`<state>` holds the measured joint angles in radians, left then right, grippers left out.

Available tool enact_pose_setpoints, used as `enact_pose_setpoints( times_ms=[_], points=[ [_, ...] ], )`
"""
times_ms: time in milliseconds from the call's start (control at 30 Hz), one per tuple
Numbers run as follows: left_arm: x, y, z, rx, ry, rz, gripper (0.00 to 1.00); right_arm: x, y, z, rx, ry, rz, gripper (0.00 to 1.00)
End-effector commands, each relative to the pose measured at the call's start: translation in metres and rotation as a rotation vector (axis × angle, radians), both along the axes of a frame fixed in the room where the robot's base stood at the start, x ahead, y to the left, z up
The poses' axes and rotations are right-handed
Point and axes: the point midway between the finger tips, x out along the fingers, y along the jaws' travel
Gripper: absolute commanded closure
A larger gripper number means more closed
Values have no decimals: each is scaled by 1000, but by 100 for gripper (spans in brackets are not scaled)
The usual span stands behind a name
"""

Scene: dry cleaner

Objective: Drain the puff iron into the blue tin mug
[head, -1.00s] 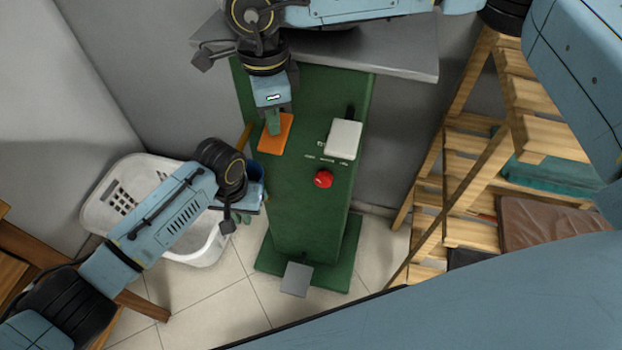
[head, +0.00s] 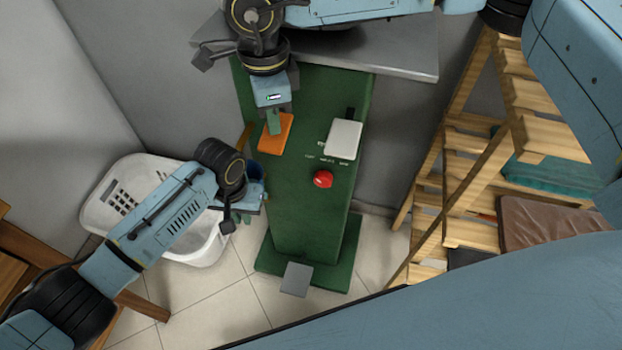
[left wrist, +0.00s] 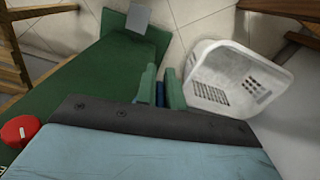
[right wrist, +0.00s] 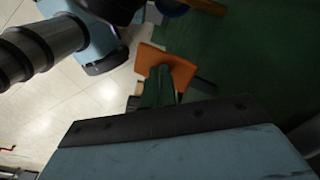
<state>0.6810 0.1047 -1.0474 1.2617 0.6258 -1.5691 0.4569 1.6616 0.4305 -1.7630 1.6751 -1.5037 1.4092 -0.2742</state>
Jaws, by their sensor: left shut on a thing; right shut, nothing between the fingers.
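The puff iron is the tall green machine (head: 308,215) in the middle of the head view. My left gripper (head: 247,203) is shut on the blue tin mug (head: 257,168), beside the machine's left side. The mug is mostly hidden; a blue strip (left wrist: 160,94) shows between the fingers in the left wrist view.
A white laundry basket (head: 130,180) stands left, behind my left arm. A wooden shelf rack (head: 450,190) stands right. A grey shelf (head: 405,60) is behind.

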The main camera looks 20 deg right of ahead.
Motion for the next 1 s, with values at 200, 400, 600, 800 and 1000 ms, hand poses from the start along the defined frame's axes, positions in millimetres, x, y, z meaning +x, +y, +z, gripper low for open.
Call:
enact_pose_setpoints(
  times_ms=[200, 400, 600, 800, 1000],
  points=[
    [0, 0, 0, 0, -1, 0, 100, 0, -1, -1, -2, 1, -1, 100],
    [0, 0, 0, 0, -1, 0, 100, 0, -1, 2, -2, 1, -1, 100],
    [0, 0, 0, 0, -1, 0, 100, 0, -1, 18, -1, -1, -2, 100],
    [0, 0, 0, 0, -1, 0, 100, 0, 0, 34, 0, -1, -1, 100],
    [0, 0, 0, 0, -1, 0, 100, 0, 0, 50, 0, -1, -1, 100]
  ],
)
